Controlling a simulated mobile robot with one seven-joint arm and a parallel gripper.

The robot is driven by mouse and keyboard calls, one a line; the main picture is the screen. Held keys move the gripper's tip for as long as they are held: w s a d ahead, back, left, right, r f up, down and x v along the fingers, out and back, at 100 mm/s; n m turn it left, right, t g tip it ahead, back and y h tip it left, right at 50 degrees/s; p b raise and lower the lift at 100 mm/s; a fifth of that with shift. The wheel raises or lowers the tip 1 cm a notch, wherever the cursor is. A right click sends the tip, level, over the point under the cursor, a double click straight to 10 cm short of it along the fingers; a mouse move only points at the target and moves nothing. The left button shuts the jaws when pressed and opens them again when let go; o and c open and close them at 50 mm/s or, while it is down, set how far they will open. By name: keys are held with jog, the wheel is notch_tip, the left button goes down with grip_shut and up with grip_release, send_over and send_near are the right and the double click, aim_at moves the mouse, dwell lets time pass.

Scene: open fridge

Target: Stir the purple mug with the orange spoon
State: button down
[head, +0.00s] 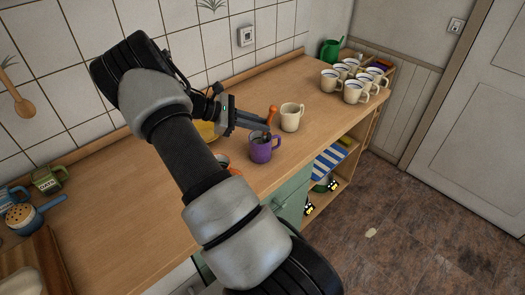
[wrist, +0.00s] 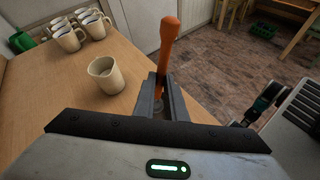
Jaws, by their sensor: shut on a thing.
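The purple mug (head: 261,152) stands upright on the wooden counter in the head view. My gripper (head: 267,125) is just above the mug, shut on the orange spoon (head: 272,113). The spoon is near upright, its orange handle sticking up above the fingers, and its lower end appears to reach into the mug's opening. In the wrist view the orange handle (wrist: 168,40) rises between my fingers (wrist: 160,95). The purple mug cannot be made out there, and the spoon's lower end is hidden.
A cream mug (head: 291,118) stands close behind and right of the purple mug. Several cream mugs (head: 354,91) crowd the counter's far right end. A yellow dish (head: 206,131) sits left, partly behind my arm. The counter's front edge is near the purple mug.

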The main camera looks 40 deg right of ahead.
notch_tip(320, 180, up, 6)
jog(key=p, duration=0.2)
dwell(0.5)
